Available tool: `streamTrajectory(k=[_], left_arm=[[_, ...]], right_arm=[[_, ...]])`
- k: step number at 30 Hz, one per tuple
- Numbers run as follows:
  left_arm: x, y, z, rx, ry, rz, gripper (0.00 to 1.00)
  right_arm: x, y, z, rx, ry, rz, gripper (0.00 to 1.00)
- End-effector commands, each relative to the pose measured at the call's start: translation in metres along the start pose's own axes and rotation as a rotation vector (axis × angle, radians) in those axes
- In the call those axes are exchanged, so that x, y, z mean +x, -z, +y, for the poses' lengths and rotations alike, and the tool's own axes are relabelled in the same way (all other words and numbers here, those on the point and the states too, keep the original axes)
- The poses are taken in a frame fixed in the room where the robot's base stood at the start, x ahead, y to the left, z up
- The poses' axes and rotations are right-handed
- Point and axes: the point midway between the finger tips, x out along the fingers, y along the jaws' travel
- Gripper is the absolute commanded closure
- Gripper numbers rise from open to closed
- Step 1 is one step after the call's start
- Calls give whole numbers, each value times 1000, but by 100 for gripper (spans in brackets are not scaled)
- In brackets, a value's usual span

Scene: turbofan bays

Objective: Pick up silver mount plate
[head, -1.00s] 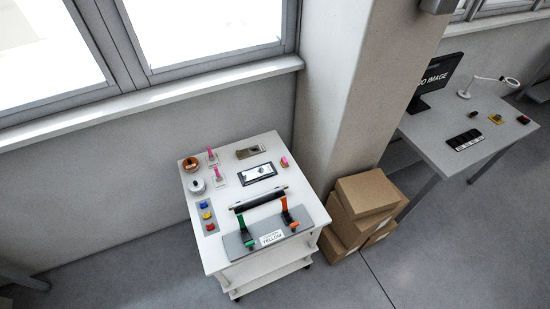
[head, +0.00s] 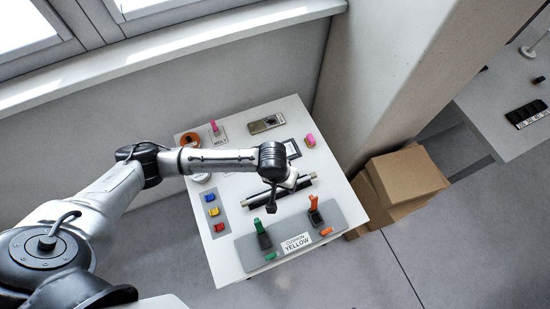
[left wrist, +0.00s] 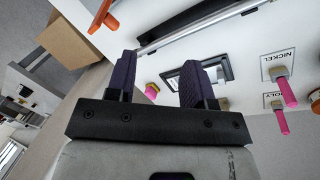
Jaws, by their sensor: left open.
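The silver mount plate (head: 266,124) appears to be the flat, greyish metal piece with a round feature near one end. It lies flat at the back of the white cart top in the head view. In the left wrist view, its olive-grey edge (left wrist: 172,102) shows partly behind my fingers. My left gripper (left wrist: 158,68) is open and empty, with its two dark fingers apart. It is over the cart, clear of the plate. In the head view my arm's end hangs over the cart's middle, on the near side of the plate. My right gripper is not in view.
A dark-framed panel (left wrist: 212,72) lies beside the plate. Pink-handled pieces stand on both sides. In front are a dark bar (head: 305,180), a grey board (head: 250,246) with green and orange handles, and colored blocks (head: 213,211). Cardboard boxes (head: 408,172) stand right of the cart.

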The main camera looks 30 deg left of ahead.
Motion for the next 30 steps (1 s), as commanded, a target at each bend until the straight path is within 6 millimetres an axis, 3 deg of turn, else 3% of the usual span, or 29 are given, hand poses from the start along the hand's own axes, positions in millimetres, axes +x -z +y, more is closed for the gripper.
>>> streamTrajectory(k=[1,6,12,19,30], left_arm=[[10,22,-20,-77,44,7,52],[10,72,-74,-367,144,16,52],[-2,111,-121,-633,201,48,52],[-2,126,-145,-763,221,63,52],[54,126,-159,-772,222,65,52]], right_arm=[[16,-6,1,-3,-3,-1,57],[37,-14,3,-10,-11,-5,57],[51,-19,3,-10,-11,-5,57],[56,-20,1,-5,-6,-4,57],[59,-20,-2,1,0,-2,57]])
